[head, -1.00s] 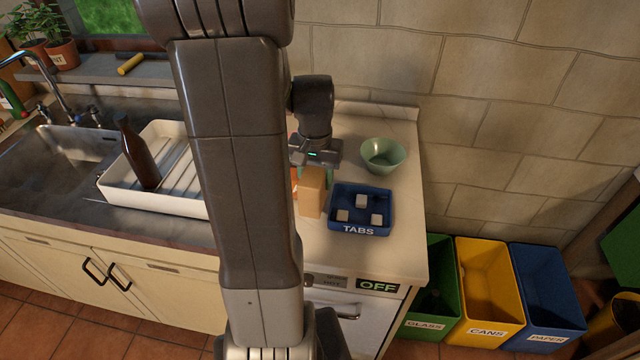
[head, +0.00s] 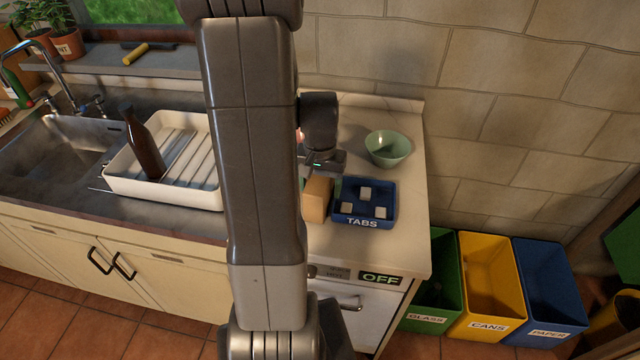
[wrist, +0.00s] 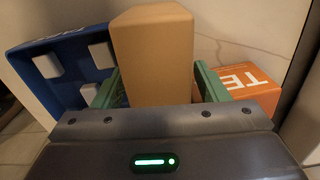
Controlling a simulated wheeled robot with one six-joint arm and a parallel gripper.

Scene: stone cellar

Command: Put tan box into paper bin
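The tan box (head: 317,200) is just left of the blue tabs tray in the head view, partly behind my arm. In the wrist view the tan box (wrist: 152,55) stands up between the two green fingers of my gripper (wrist: 157,88), one on each side and close against it. My gripper looks shut on it. I cannot tell whether its base touches the counter. The paper bin (head: 548,295) is the blue bin on the floor at the right, labelled PAPER, with its top open.
The tray (head: 347,219) holds white tabs; a green bowl (head: 388,149) stands behind it. An orange box (wrist: 250,85) is close to my right finger in the wrist view. The yellow cans bin (head: 488,285) and green glass bin (head: 438,309) stand between counter and paper bin.

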